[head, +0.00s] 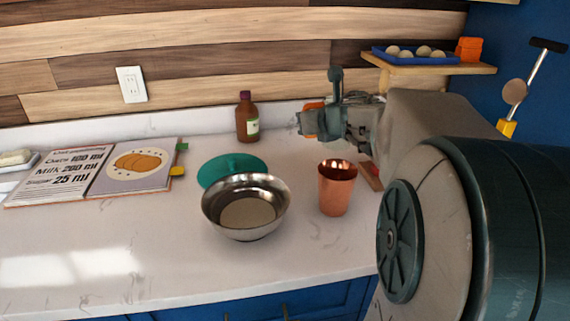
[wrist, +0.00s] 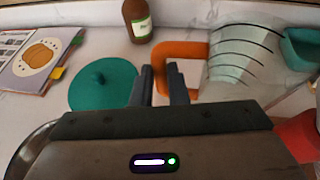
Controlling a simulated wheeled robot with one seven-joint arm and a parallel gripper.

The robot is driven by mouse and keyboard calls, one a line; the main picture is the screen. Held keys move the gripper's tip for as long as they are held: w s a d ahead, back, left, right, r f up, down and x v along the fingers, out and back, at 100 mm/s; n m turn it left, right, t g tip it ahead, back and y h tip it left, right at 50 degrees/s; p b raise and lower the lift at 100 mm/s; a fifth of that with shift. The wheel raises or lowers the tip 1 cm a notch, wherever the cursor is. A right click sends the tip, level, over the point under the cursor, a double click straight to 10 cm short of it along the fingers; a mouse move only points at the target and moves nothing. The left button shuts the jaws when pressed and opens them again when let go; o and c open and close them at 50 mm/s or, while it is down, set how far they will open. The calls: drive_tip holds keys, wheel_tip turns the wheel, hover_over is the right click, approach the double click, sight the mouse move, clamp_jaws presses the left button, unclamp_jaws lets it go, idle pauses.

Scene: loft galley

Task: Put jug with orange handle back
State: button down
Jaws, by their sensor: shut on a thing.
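The clear jug (wrist: 240,62) with dark measuring lines and an orange handle (wrist: 180,50) shows at the upper right in the wrist view. My gripper (wrist: 165,82) is shut on the orange handle, at the handle's near left part. In the head view my gripper (head: 318,122) is over the back of the counter, right of the brown bottle, with a bit of the orange handle (head: 314,106) showing beside it. The jug's body is mostly hidden there by my arm. I cannot tell whether its base touches the counter.
A copper cup (head: 337,190), a steel bowl (head: 245,222) and a teal lid (head: 222,166) stand in front. The brown bottle (head: 247,122) and open recipe book (head: 105,181) are left. A wall shelf (head: 440,68) holds a blue tray (head: 400,58). The front-left counter is clear.

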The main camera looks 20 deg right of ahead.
drive_tip(key=shift+w+a+f+b, duration=1.2)
drive_tip(key=shift+w+f+b, duration=0.15)
drive_tip(key=shift+f, duration=0.45)
drive_tip(key=shift+w+a+f+b, duration=1.15)
drive_tip(key=shift+w+f+b, duration=0.25)
drive_tip(key=shift+f, duration=0.4)
drive_tip(key=shift+w+a+f+b, duration=1.2)
drive_tip(key=shift+w+f+b, duration=0.15)
drive_tip(key=shift+f, duration=0.45)
drive_tip(key=shift+f, duration=0.2)
drive_tip(key=c, duration=1.4)
unclamp_jaws()
drive_tip(key=shift+c, duration=0.2)
drive_tip(key=shift+r, duration=0.15)
